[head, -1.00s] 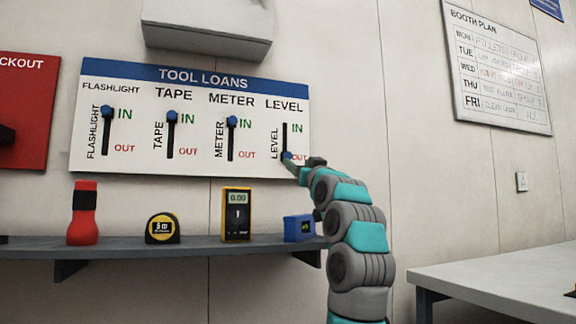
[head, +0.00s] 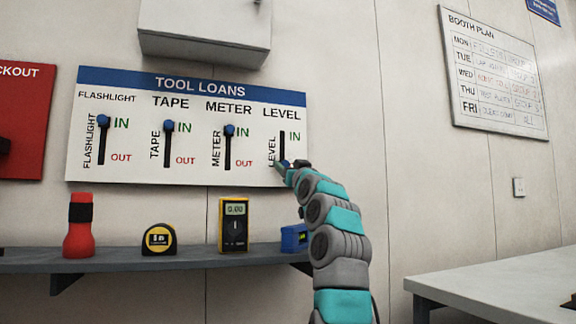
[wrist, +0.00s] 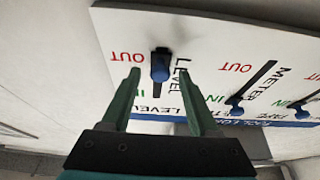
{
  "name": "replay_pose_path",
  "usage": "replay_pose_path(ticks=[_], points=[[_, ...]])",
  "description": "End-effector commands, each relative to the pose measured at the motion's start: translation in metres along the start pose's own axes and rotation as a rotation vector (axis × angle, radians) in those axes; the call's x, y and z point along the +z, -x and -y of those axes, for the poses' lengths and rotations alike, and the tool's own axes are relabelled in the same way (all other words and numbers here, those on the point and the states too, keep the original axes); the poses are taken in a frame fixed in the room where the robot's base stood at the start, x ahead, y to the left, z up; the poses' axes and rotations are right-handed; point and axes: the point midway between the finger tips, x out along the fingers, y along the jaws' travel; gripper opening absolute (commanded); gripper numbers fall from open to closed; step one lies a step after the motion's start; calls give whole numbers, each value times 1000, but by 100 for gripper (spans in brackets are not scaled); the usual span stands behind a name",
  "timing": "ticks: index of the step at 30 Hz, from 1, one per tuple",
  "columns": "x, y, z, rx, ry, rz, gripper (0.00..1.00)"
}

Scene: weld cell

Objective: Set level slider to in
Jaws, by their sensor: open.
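The level slider is a blue knob (wrist: 160,66) on a dark vertical slot under the LEVEL label on the white tool loans board (head: 190,84). The knob is at the OUT end of its slot, the lower end in the head view, where my arm partly covers it. In the wrist view the board appears upside down. My gripper (wrist: 158,80) is open, its two green fingers pointing at the board on either side of the knob, with gaps to both. In the head view my gripper (head: 289,167) is small and partly hidden by my wrist.
The flashlight (head: 103,120), tape (head: 169,126) and meter (head: 229,131) sliders are at IN. Below, a shelf (head: 150,262) holds a red flashlight, a tape measure, a yellow meter and a blue level (head: 293,238). A table (head: 500,280) stands at right.

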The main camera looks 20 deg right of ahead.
Motion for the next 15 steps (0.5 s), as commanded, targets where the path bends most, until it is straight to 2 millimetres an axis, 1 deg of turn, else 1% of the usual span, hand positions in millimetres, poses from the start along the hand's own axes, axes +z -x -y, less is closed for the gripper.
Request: replay_pose_path(ticks=[8,9,15], points=[[0,-1,0,0,0,0,61],[0,-1,0,0,0,0,60],[0,-1,0,0,0,0,37]])
